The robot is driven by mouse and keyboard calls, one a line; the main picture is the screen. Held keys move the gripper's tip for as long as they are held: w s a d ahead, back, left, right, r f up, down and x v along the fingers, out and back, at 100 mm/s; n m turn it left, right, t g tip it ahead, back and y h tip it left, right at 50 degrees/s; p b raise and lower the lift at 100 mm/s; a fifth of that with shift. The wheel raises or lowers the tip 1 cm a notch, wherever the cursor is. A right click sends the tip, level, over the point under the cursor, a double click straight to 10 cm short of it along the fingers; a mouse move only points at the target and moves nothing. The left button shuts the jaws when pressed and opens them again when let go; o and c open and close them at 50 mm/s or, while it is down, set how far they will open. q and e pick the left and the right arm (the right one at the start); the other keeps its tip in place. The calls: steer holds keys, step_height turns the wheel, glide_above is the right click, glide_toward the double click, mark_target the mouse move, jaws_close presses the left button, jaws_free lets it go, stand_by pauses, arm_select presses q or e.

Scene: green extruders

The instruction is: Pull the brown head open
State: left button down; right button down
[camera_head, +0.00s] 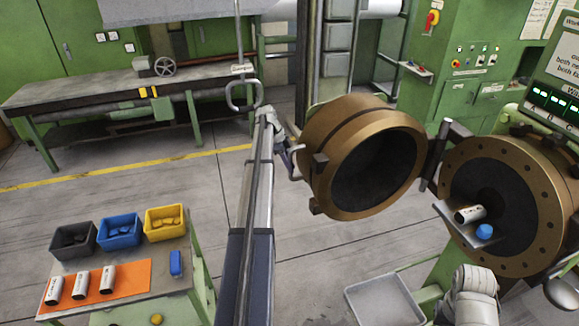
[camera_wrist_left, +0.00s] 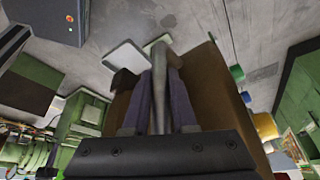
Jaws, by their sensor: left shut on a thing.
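The brown head (camera_head: 322,140) is a thick round cover with a dark hollow face. It stands swung well away from the brown extruder opening (camera_head: 460,240), joined to it by a dark hinge arm (camera_head: 440,150). My left gripper (camera_head: 285,143) is at the head's left side, at its grey handle (camera_head: 295,163). In the left wrist view, the purple-grey fingers (camera_wrist_left: 158,92) are closed on the handle bar, with the brown head (camera_wrist_left: 208,85) behind. In the head view, the fingertips are small and partly hidden.
A grey bin (camera_head: 352,300) stands below. A table with an orange mat (camera_head: 130,274) and small bins is at lower left. Floor behind the head is clear.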

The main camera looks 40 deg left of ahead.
stand_by(0.3)
arm_select(q)
steer(key=c, duration=0.7)
jaws_free()
steer(key=shift+w, duration=0.1)
steer(key=shift+c, duration=0.2)
